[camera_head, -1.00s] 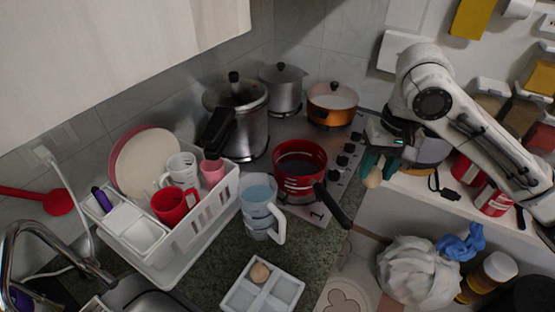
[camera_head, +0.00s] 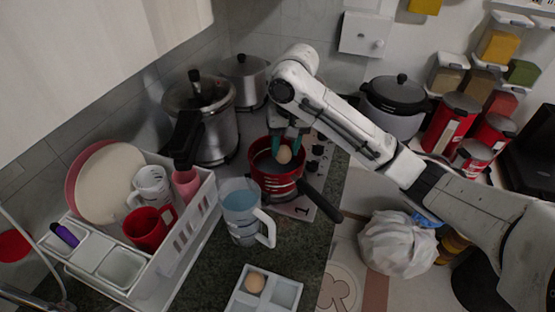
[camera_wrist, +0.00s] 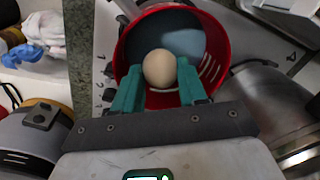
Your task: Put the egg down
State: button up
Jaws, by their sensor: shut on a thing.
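A brown egg (camera_head: 284,155) is between the green fingers of my gripper (camera_head: 287,150), over the red pot (camera_head: 277,184) on the stove. In the wrist view the egg (camera_wrist: 160,69) sits at the fingertips of my gripper (camera_wrist: 160,88), with the open red pot (camera_wrist: 213,38) behind it. The pot has a bluish-grey inside. My gripper is shut on the egg. Whether the egg touches the pot's bottom I cannot tell. A second egg (camera_head: 255,282) lies in a white divided tray (camera_head: 284,294) on the counter.
A clear jug (camera_head: 241,211) stands left of the red pot, whose black handle (camera_head: 321,202) points toward the counter's right edge. A pressure cooker (camera_head: 212,130) and a lidded pot (camera_head: 246,78) stand behind. A white dish rack (camera_head: 190,227) is at left.

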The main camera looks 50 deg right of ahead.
aim_at(278, 159)
jog(key=w+f, duration=0.1)
jog(key=w+f+b, duration=0.1)
jog(key=f, duration=0.1)
jog(key=shift+w+a, duration=0.15)
jog(key=shift+f+p, duration=0.4)
jog(key=shift+f, duration=0.95)
jog(key=o, duration=1.1)
jog(key=shift+f, duration=0.1)
jog(key=shift+c, duration=0.2)
jog(key=r, duration=0.4)
jog(key=r+p, duration=0.1)
jog(key=r, duration=0.3)
jog(key=s+r, duration=0.1)
jog(key=r, duration=0.3)
jog(key=shift+d+r, duration=0.1)
jog(key=shift+d, duration=0.3)
